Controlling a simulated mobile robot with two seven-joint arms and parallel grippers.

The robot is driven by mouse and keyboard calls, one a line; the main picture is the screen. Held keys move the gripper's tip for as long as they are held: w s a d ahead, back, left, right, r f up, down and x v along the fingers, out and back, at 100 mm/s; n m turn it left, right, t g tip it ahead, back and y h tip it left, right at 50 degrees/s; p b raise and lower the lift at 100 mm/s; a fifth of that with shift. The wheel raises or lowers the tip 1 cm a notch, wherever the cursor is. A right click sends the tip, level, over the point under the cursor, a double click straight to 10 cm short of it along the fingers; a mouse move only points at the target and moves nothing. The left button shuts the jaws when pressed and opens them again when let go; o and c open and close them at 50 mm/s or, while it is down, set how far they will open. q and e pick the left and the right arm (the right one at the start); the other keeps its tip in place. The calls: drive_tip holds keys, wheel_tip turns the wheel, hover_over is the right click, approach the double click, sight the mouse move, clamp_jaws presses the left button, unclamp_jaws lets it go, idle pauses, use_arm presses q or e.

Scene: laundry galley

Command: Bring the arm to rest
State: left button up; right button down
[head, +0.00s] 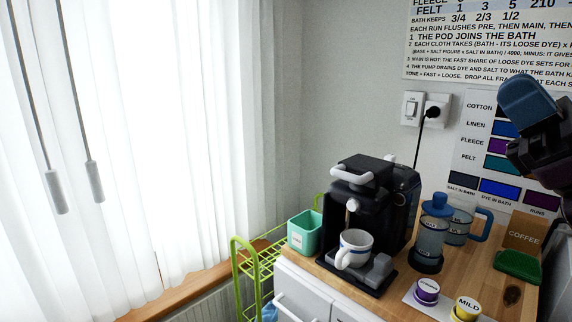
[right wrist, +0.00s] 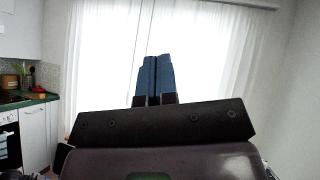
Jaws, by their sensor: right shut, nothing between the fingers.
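My right gripper (head: 528,103) is raised at the right edge of the head view, in front of the wall chart and above the wooden counter. Its blue fingers are together with nothing between them. In the right wrist view the gripper (right wrist: 154,78) points toward the bright curtained window, its two blue fingers side by side. It touches nothing that I can see. My left gripper is in neither view.
A black coffee machine (head: 365,205) holding a white cup (head: 354,250) stands on the counter. Beside it are a teal bin (head: 304,233), a blue-lidded jar (head: 431,238), and purple (head: 427,290) and yellow (head: 466,308) pods. A green rack (head: 250,262) stands left.

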drive_tip(key=w+d+f+m+t+h, duration=0.3)
drive_tip(key=f+m+t+h, duration=0.45)
drive_tip(key=m, duration=0.75)
drive_tip(key=w+d+f+m+t+h, duration=0.2)
drive_tip(key=d+f+m+t+h, duration=0.2)
drive_tip(key=f+m+h, duration=0.75)
wheel_tip(320, 180, down, 12)
drive_tip(key=s+d+m+g+h, duration=0.2)
drive_tip(key=m+g+h, duration=0.5)
drive_tip(key=m, duration=0.6)
drive_tip(key=s+a+f+m+g+h, duration=0.1)
drive_tip(key=s+f+m+g, duration=0.35)
drive_tip(key=f, duration=0.45)
drive_tip(key=s+a+f+m+g, duration=0.2)
drive_tip(key=s+f+m+g, duration=0.1)
drive_tip(key=s+f, duration=0.4)
drive_tip(key=s+a+f+m+g+y, duration=0.1)
drive_tip(key=s+a+f+m+g, duration=0.3)
drive_tip(key=s, duration=0.3)
drive_tip(key=s+a+f+m+g+y, duration=0.2)
drive_tip(key=s+a+f+g, duration=0.1)
drive_tip(key=s+f, duration=0.35)
drive_tip(key=w+f+n+t+p, duration=0.1)
drive_tip(key=w+f+t, duration=0.4)
drive_tip(key=w+t, duration=0.3)
drive_tip(key=shift+w+a+f+t+y, duration=0.15)
drive_tip(key=shift+w+f+t+y, duration=0.1)
drive_tip(key=shift+w+t+y, duration=0.1)
drive_tip(key=c, duration=1.8)
unclamp_jaws()
